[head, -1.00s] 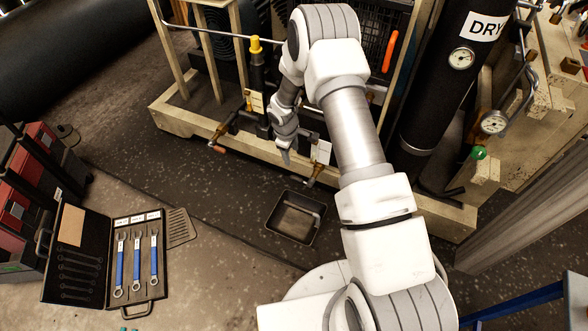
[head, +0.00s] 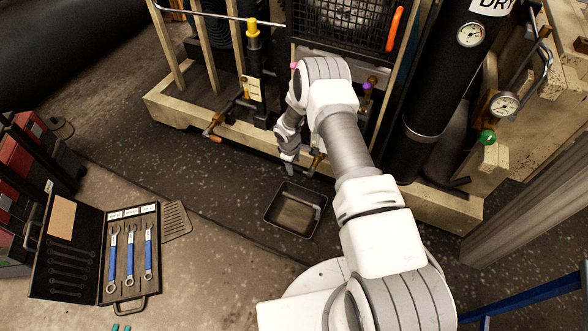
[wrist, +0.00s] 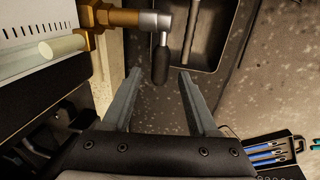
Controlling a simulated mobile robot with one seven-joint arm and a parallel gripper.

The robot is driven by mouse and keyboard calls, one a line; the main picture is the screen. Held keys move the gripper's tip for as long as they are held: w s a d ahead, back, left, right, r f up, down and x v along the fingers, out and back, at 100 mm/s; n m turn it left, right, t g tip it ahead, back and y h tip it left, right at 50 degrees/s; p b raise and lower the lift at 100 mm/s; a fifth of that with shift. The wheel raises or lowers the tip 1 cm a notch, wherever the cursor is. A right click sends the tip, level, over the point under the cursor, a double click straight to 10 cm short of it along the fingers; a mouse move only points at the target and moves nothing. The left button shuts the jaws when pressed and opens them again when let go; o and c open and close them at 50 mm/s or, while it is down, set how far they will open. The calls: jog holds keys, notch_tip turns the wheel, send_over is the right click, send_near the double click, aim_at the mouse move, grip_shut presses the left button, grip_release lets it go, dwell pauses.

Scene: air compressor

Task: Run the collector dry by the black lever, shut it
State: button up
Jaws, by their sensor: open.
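The black lever (wrist: 161,62) is on a metal stem at the end of a brass drain valve (wrist: 120,17). In the wrist view it lies just ahead of and between my gripper's fingertips (wrist: 160,74). The fingers are open with gaps on both sides of it, and I see no contact. In the head view my gripper (head: 289,168) is low at the compressor frame, beside the brass fitting (head: 316,160); the lever is hard to make out there. A black drain tray (head: 270,212) lies on the floor just below; it also shows in the wrist view (wrist: 212,62).
A white plate (wrist: 30,20) and a pale round rod (wrist: 62,47) sit left of the valve. The wooden frame rail (head: 175,115) runs behind. An open wrench case (head: 103,285) lies at front left.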

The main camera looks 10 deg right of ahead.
jog(key=shift+w+d+f, duration=0.1)
jog(key=shift+f, duration=0.75)
jog(key=shift+c, duration=0.2)
grip_shut()
dwell(0.7)
